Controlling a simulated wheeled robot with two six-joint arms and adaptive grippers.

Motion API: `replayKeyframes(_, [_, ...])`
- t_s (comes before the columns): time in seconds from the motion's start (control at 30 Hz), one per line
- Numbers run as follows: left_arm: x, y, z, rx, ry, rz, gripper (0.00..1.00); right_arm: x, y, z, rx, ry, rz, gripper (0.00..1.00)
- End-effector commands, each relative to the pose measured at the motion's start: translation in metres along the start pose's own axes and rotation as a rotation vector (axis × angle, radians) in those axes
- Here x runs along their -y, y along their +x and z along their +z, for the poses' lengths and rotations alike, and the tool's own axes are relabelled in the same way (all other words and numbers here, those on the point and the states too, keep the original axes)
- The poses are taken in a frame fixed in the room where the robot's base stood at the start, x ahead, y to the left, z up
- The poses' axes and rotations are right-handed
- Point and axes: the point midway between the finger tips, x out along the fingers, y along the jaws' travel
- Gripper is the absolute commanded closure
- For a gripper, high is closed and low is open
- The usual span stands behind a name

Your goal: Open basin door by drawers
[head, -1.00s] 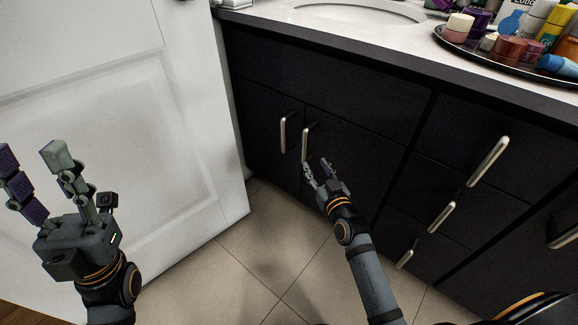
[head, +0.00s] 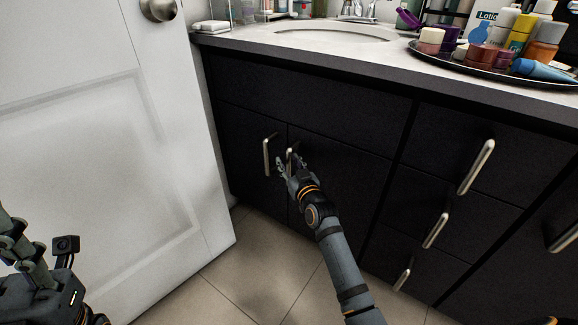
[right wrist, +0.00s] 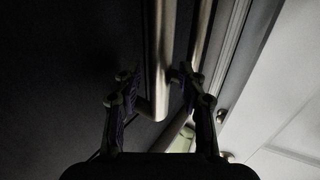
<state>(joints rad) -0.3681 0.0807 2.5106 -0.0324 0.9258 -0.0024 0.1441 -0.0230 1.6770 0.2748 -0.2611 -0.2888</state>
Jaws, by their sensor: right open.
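The black basin door (head: 355,180) nearest the drawers is closed under the sink. Its upright metal handle (head: 290,153) is partly hidden by my right gripper (head: 288,168). The right gripper is open at that handle. In the right wrist view, a metal handle (right wrist: 162,60) stands between the two spread fingers of my right gripper (right wrist: 155,90), not clamped; contact is unclear. The neighbouring left basin door has its own handle (head: 266,157). My left gripper (head: 22,250) shows only in part at the lower left, cut off by the frame edge.
A white door (head: 110,170) stands at the left, close to the cabinet. Several drawers with metal handles (head: 476,167) are right of the basin door. A tray (head: 450,66) of bottles sits on the counter. The tiled floor (head: 260,260) before the cabinet is clear.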

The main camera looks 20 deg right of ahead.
Motion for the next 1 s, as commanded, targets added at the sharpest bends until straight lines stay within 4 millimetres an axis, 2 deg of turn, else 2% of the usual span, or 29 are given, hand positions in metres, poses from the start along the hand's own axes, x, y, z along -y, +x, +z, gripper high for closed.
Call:
replayKeyframes(0.2, [0.0001,0.0005,0.0000,0.000,0.000,0.000,0.60,0.0001,0.0003,-0.0001,0.001,0.000,0.000,0.59])
replayKeyframes(0.5, [0.0001,0.0004,0.0002,0.001,0.000,-0.001,0.60,0.0000,0.0001,-0.0001,0.000,0.000,0.000,1.00])
replayKeyframes(0.87, [0.0001,-0.0001,0.0004,0.001,0.000,0.000,0.60,0.0000,0.0001,0.0002,0.000,0.000,0.000,1.00])
replayKeyframes(1.0, [-0.0010,-0.0068,0.0010,0.002,0.001,0.002,0.60,0.0023,0.0005,0.0023,-0.001,0.000,-0.014,1.00])
